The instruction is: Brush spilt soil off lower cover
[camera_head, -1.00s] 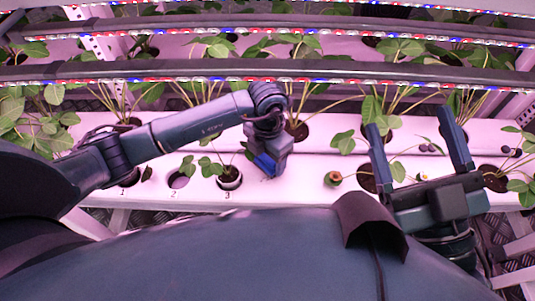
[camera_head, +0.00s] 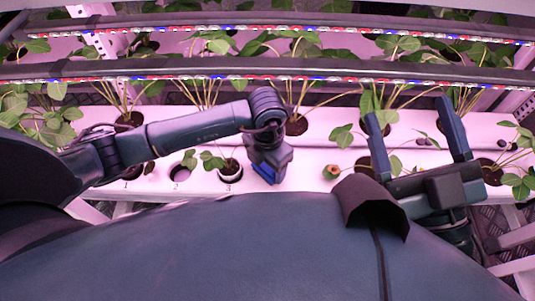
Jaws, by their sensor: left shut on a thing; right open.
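The lower cover (camera_head: 305,173) is a long pale panel with round plant holes, lit pink. My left gripper (camera_head: 266,174) points down over its middle, right of a white-rimmed pot (camera_head: 231,179). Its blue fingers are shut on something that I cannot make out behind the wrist. Whether it touches the cover I cannot tell. My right gripper (camera_head: 409,113) is open and empty, its two long fingers pointing up and away over the cover's right part. I cannot make out any spilt soil clearly; the area under the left gripper is hidden.
Leafy plants (camera_head: 300,100) stand in holes along the cover. A small brown round thing (camera_head: 331,171) lies right of my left gripper. Light strips (camera_head: 270,80) cross just above the plants. My own body hides the front.

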